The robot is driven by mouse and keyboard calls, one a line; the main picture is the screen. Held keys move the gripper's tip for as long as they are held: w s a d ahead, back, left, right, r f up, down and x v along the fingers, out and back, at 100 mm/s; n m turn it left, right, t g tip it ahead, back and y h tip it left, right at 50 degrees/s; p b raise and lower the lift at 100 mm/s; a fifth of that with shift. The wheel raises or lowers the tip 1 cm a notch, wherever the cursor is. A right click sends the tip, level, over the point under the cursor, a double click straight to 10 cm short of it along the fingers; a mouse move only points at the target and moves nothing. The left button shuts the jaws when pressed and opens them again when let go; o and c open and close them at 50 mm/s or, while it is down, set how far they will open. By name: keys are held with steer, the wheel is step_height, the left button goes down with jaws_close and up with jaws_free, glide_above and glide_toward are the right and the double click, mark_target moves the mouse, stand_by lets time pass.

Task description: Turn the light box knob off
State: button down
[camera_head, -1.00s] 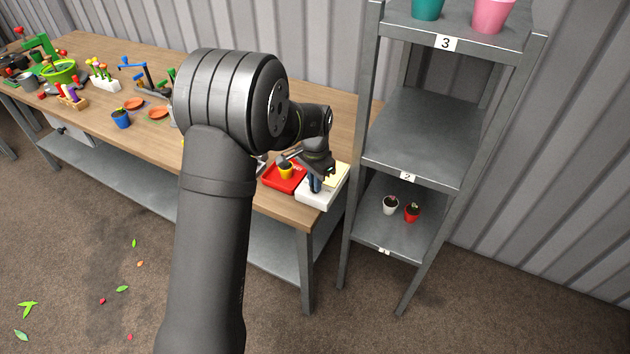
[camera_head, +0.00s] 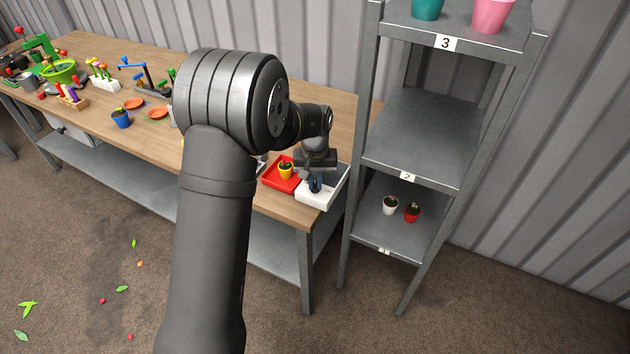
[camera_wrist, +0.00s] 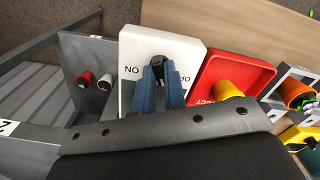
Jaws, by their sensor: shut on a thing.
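In the wrist view the white box (camera_wrist: 185,48) shows upside-down lettering on both sides of a dark knob (camera_wrist: 158,60). My gripper (camera_head: 315,187) is over the white box. Its blue fingers (camera_wrist: 160,82) are shut on the knob, one on each side. The fingers hide part of the knob and of the lettering.
A red tray (camera_head: 279,181) with a yellow pot (camera_head: 286,173) stands just left of the box. A grey shelf rack (camera_head: 410,140) stands close on the right, with a white pot (camera_head: 390,205) and a red pot (camera_head: 412,212) on its lower shelf.

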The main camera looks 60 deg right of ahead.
mark_target(315, 185)
steer(key=shift+n, duration=0.7)
steer(key=c, duration=1.5)
jaws_free()
step_height(315, 185, up, 17)
steer(key=shift+r, duration=0.2)
steer(key=shift+f, duration=0.1)
step_height(315, 185, down, 17)
steer(key=shift+f, duration=0.1)
